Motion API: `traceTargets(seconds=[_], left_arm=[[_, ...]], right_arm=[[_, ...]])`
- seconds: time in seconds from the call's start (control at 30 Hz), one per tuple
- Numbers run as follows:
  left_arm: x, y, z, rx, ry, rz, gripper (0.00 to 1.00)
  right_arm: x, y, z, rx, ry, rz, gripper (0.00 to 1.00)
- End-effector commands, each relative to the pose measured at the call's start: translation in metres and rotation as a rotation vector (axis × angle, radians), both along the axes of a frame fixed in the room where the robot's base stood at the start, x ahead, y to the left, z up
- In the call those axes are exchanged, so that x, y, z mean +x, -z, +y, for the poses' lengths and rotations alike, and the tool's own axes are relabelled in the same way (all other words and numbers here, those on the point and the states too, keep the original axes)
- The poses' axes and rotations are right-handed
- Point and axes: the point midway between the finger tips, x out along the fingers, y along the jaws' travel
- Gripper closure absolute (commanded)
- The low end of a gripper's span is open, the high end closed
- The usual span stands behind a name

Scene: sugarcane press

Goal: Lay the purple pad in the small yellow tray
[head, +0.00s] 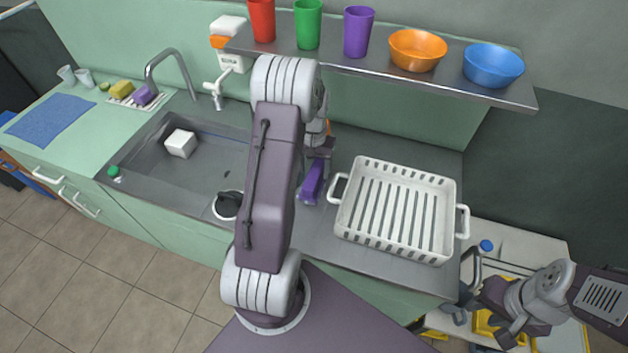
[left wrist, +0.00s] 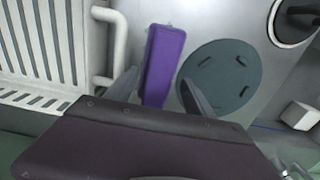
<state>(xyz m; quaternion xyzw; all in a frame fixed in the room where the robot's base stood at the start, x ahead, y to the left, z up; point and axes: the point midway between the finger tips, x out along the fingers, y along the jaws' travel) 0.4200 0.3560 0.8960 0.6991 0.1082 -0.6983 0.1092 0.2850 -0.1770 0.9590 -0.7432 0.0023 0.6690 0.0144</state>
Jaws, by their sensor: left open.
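A long purple pad (head: 312,181) lies on the metal counter, left of the white slotted crate. My left gripper (head: 317,160) is over it, partly hidden by my own arm. In the left wrist view the purple pad (left wrist: 163,58) shows between the open fingers of my left gripper (left wrist: 158,82), with a gap on the right; contact cannot be told. A yellow thing, likely the small yellow tray (head: 484,322), is at the lower right, partly hidden by my right gripper (head: 490,318). Whether those fingers are open is unclear.
The white slotted crate (head: 364,236) stands right of the pad. A sink (head: 205,150) with a white block (head: 181,143) is to the left. Cups and bowls stand on a metal shelf (head: 350,66) above. Another purple block (head: 145,95) lies on a drying rack.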

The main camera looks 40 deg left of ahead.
Motion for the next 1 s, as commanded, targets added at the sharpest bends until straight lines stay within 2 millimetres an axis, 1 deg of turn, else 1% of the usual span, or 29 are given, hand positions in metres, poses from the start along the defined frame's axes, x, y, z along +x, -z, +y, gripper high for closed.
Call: traceTargets(seconds=[0.03, 0.1, 0.17, 0.4, 0.47, 0.5, 0.57, 0.6, 0.63, 0.87, 1.0], left_arm=[[-0.001, 0.009, -0.001, -0.002, 0.0, 0.004, 0.38], [-0.001, 0.021, -0.001, -0.001, 0.0, 0.003, 0.38], [-0.001, 0.026, -0.001, -0.001, 0.0, 0.003, 0.38], [0.0, 0.029, 0.0, 0.0, 0.0, -0.001, 0.38], [0.0, 0.029, 0.0, 0.0, 0.0, -0.001, 0.55], [0.0, 0.029, 0.0, 0.0, 0.0, 0.0, 0.66], [0.0, 0.029, 0.0, 0.0, 0.0, 0.0, 0.83], [0.0, 0.029, 0.0, 0.0, 0.0, 0.0, 0.94], [0.0, 0.029, 0.0, 0.0, 0.0, 0.0, 1.0], [0.0, 0.028, 0.0, 0.0, 0.0, -0.001, 1.0], [0.0, 0.021, 0.0, 0.001, 0.0, -0.002, 1.0]], right_arm=[[0.0, -0.002, 0.0, 0.0, 0.0, 0.0, 0.64], [0.0, -0.001, 0.0, 0.0, 0.0, 0.0, 0.64], [0.0, -0.001, 0.0, 0.0, 0.0, 0.0, 0.64], [0.0, -0.001, 0.0, 0.0, 0.0, 0.0, 0.64], [0.0, -0.001, 0.0, 0.0, 0.0, 0.0, 0.64], [0.0, -0.001, 0.0, 0.0, 0.0, 0.0, 0.64], [0.0, -0.001, 0.0, 0.0, 0.0, 0.0, 0.64], [0.0, -0.001, 0.0, 0.0, 0.0, 0.0, 0.64], [0.0, -0.001, 0.0, 0.0, 0.0, 0.0, 0.64], [0.0, -0.001, 0.0, 0.0, 0.0, 0.0, 0.64], [0.0, -0.001, 0.0, 0.0, 0.0, 0.0, 0.64]])
